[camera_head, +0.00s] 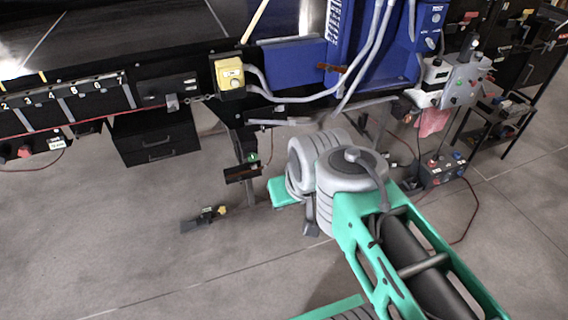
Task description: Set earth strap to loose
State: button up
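I cannot pick out the earth strap for certain. Under the bench edge hangs a dark bracket (242,173) with a small green part (252,158) above it; I cannot tell whether this belongs to the strap. A short chain or cable with a grey clip (172,103) hangs at the bench front, left of the yellow box. My green and grey arm reaches in from the lower right, and its joints cover the floor and bench underside at the centre. My gripper is not visible; the far end of the arm is hidden behind its own joints.
A yellow switch box (229,77) sits on the conveyor edge beside a blue frame (300,58) with grey hoses. A black drawer unit (154,137) is under the bench. A dark pedal-like object (204,218) lies on the floor. A control box (440,172) stands right. Floor at lower left is clear.

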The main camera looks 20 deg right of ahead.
aim_at(264, 166)
jog(key=z, duration=0.35)
jog(key=i, duration=1.15)
jog(key=u, duration=0.4)
